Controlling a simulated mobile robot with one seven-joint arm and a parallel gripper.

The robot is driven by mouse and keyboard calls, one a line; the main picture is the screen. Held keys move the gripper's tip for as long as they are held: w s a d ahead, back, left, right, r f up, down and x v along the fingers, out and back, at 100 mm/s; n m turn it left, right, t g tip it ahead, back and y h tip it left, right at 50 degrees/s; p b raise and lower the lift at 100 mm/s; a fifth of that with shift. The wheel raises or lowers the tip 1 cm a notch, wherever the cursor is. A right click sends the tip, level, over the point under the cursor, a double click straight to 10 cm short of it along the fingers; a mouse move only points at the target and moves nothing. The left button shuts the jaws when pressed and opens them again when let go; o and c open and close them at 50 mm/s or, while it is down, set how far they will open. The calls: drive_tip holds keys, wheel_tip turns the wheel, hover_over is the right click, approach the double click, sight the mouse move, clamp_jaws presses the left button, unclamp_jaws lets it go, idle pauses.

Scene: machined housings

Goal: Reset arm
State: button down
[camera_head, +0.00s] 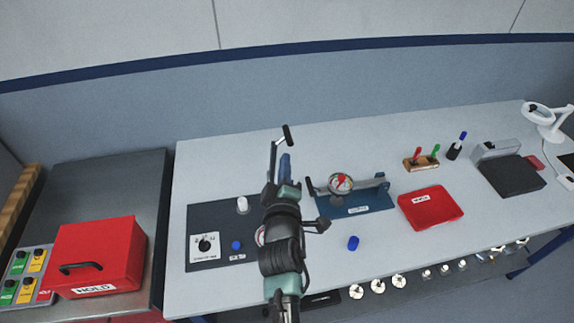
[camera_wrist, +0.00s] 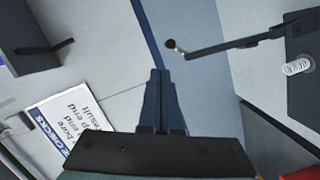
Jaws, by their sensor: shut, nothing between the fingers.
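My gripper (camera_head: 285,165) is raised over the middle-left of the white table in the head view, with its blue fingers pointing toward the back wall. In the wrist view its fingers (camera_wrist: 160,80) lie together, shut, with nothing between them. My arm hides part of the dark mat (camera_head: 215,219) and what stands near its right edge. A lever arm with a black knob (camera_head: 286,134) shows just behind my gripper in the head view, and beside the fingers in the wrist view (camera_wrist: 172,44).
A blue gauge fixture (camera_head: 365,201), a red tray (camera_head: 430,207) and a blue cap (camera_head: 353,243) are right of my arm. A red HOLD box (camera_head: 97,256) is on the dark bench at left. A white sign (camera_wrist: 72,122) shows in the wrist view.

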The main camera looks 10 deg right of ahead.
drive_tip(key=shift+w+f, duration=0.1)
drive_tip(key=shift+w, duration=0.2)
drive_tip(key=s+a+r+m+t+b, duration=0.2)
drive_tip(key=r+m+t, duration=0.1)
drive_tip(key=r, duration=1.1)
drive_tip(key=s+a+r+m+t+b, duration=0.1)
drive_tip(key=a+r+m+t+b, duration=0.15)
drive_tip(key=r, duration=1.05)
drive_tip(key=s+a+r+m+t+y+b, duration=0.1)
drive_tip(key=s+a+r+m+t+y, duration=0.15)
drive_tip(key=s+r, duration=0.65)
drive_tip(key=s+a+r+m+t+y+b, duration=0.1)
drive_tip(key=s+a+r+m+t, duration=0.15)
drive_tip(key=s+r, duration=0.75)
wheel_tip(320, 180, down, 82)
drive_tip(key=s+a+b, duration=0.1)
drive_tip(key=b, duration=8)
drive_tip(key=shift+s+a+b, duration=0.15)
drive_tip(key=shift+a+b, duration=0.05)
drive_tip(key=shift+b, duration=0.2)
